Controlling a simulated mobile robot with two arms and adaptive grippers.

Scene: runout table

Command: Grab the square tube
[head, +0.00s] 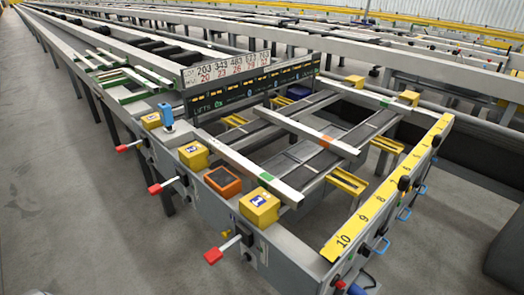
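Two long pale bars that look like square tubes lie across the runout table (118,118). The nearer tube (235,161) has a green mark near its front end, which reaches the near frame beside a yellow block. The farther tube (300,129) has an orange mark and lies roughly parallel to it, over the dark belts. I cannot tell from this view which of them is the square tube of the task. Neither of my grippers is in view, and nothing is seen touching the tubes.
Yellow blocks (259,208), an orange-framed screen (222,182) and red-tipped levers (222,250) line the near frame. A yellow numbered strip (385,190) runs along the right-hand rail. A number board (227,68) stands behind. Grey floor (70,190) at left is clear.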

